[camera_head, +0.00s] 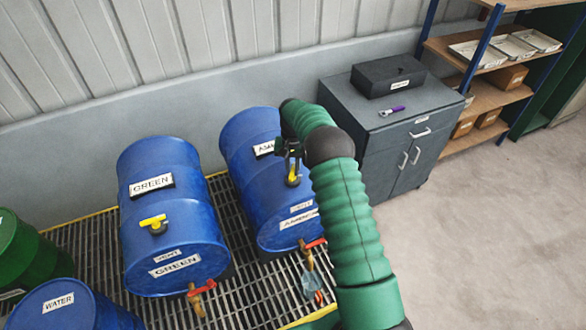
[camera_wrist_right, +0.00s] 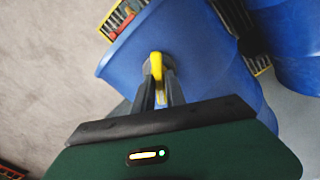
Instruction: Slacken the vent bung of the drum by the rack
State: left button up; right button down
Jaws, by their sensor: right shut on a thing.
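The blue drum (camera_head: 235,139) nearest the shelf rack lies on the grating, its labels partly hidden by my right arm. Its yellow vent bung (camera_head: 292,180) shows just below my right gripper (camera_head: 291,162). In the right wrist view, the fingers of my right gripper (camera_wrist_right: 160,92) are closed on the yellow bung handle (camera_wrist_right: 156,62), against the blue drum surface (camera_wrist_right: 205,45). My left gripper is not in view.
Another blue drum (camera_head: 150,205), labelled GREEN, has its own yellow bung (camera_head: 153,222). A WATER drum (camera_head: 90,310) and a green drum (camera_head: 25,260) are at lower left. A grey cabinet (camera_head: 350,120) and a shelf rack (camera_head: 480,95) stand right. The floor at right is clear.

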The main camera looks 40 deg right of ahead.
jog(key=shift+w+r+n+b, duration=0.15)
jog(key=shift+n+b, duration=0.5)
jog(key=shift+n, duration=2.15)
dwell(0.9)
jog(key=shift+d+r+n, duration=0.1)
jog(key=shift+d+n, duration=0.05)
jog(key=shift+n, duration=2.75)
dwell(1.4)
